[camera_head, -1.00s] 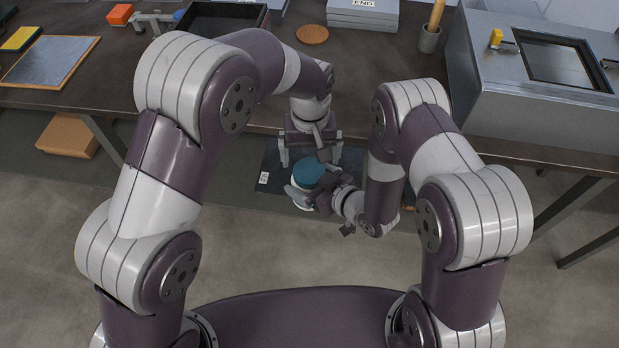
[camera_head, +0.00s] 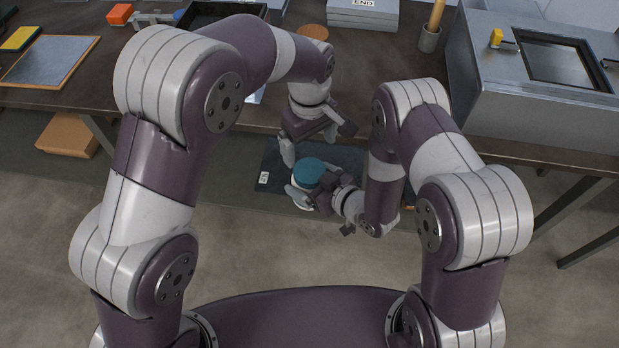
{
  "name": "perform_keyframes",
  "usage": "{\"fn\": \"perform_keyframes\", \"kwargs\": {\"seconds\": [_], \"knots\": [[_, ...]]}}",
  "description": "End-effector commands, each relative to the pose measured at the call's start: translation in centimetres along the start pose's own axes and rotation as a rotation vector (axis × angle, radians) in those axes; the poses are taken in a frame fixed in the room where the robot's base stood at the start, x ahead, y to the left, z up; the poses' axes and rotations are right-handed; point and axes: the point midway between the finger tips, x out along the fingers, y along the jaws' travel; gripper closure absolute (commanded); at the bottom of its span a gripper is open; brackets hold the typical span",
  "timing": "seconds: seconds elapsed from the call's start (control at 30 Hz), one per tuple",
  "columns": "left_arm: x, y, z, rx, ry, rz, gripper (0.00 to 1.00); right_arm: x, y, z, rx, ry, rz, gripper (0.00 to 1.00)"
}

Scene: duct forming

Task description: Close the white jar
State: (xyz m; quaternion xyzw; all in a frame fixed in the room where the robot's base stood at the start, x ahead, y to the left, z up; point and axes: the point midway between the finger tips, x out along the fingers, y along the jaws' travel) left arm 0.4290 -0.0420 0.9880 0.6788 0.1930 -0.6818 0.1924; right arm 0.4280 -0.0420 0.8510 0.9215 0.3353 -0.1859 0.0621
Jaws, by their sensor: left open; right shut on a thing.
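The white jar (camera_head: 302,206) is mostly hidden by my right gripper, with only a bit of its pale side showing low down. A round blue lid (camera_head: 308,171) is on top of it; whether it is seated tight I cannot tell. My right gripper (camera_head: 308,190) is shut on the jar and holds it in front of the table edge. My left gripper (camera_head: 316,143) is open and empty, just above and behind the lid, with its fingers spread and turned at a slant. It looks apart from the lid.
A dark flat panel with a white label (camera_head: 264,177) lies below and behind the jar. A cardboard box (camera_head: 66,135) is on the floor at left.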

Motion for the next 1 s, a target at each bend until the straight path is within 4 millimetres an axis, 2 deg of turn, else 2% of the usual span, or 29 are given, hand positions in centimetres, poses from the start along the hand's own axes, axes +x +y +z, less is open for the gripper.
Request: {"fn": "perform_keyframes", "kwargs": {"seconds": [0.13, 0.5, 0.67, 0.93, 1.0], "knots": [[1.4, -0.1, 0.0, 0.001, -0.002, -0.004, 0.03, 0.0, 0.0, -0.1, -0.001, 0.003, 0.0, 0.93], [7.0, -0.1, 0.0, 0.002, -0.001, -0.003, 0.03, 0.0, 0.0, -0.1, -0.001, 0.003, 0.0, 0.93], [7.9, -0.1, 0.0, 0.002, -0.001, -0.002, 0.03, 0.0, 0.0, -0.1, -0.001, 0.003, 0.0, 0.93], [8.0, 0.0, 0.0, 0.002, 0.0, -0.001, 0.03, 0.0, 0.0, -0.1, -0.001, 0.003, 0.0, 0.93], [8.0, 0.0, 0.0, 0.002, 0.0, -0.001, 0.26, 0.0, 0.0, -0.1, -0.001, 0.003, 0.0, 0.93]]}}
